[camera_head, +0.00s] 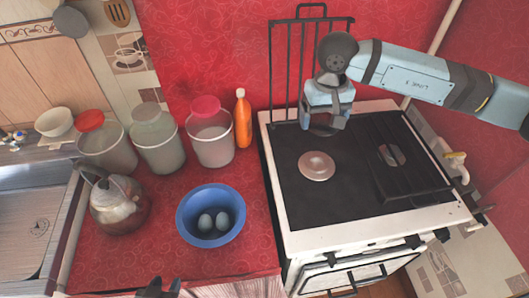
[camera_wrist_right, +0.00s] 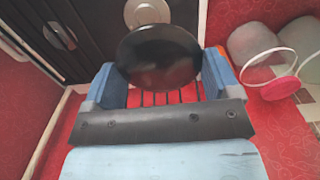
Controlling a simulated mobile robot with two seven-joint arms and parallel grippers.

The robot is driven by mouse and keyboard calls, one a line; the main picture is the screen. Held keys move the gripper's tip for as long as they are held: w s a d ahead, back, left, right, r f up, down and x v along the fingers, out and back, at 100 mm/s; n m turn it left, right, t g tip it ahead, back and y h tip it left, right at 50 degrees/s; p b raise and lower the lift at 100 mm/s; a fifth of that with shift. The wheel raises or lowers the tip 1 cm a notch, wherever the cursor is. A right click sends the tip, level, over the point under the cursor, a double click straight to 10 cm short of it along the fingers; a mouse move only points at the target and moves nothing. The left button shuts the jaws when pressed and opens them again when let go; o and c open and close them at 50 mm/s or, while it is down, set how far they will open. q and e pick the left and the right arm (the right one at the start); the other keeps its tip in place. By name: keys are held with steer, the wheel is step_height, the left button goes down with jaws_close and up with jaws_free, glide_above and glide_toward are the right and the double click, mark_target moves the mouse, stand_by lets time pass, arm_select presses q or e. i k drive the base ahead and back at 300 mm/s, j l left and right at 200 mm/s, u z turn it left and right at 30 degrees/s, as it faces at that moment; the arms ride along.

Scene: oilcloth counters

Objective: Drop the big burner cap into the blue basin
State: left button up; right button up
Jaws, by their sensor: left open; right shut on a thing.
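The big burner cap is a dark round disc (camera_wrist_right: 158,55) between the fingers in the right wrist view. In the head view it (camera_head: 322,131) shows partly below my right gripper (camera_head: 326,118). That gripper is shut on it, above the back left part of the stove. The blue basin (camera_head: 187,232) stands on the red counter left of the stove, with two grey-blue egg-shaped things (camera_head: 222,221) inside. My left gripper (camera_head: 158,289) shows only its dark tips at the bottom edge of the head view, open, in front of the basin.
A silvery burner disc (camera_head: 317,166) lies on the stove top, and a black grate (camera_head: 410,160) covers its right side. An upright rack (camera_head: 300,60) stands behind. Jars (camera_head: 157,145), an orange bottle (camera_head: 243,120) and a kettle (camera_head: 119,205) stand around the basin's back and left.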

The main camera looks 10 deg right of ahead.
mark_target(213, 219)
steer(key=u, duration=0.85)
steer(key=k+l+u, duration=0.15)
steer(key=u, duration=0.15)
steer(key=k+l+u, duration=0.2)
steer(key=l+u, duration=0.15)
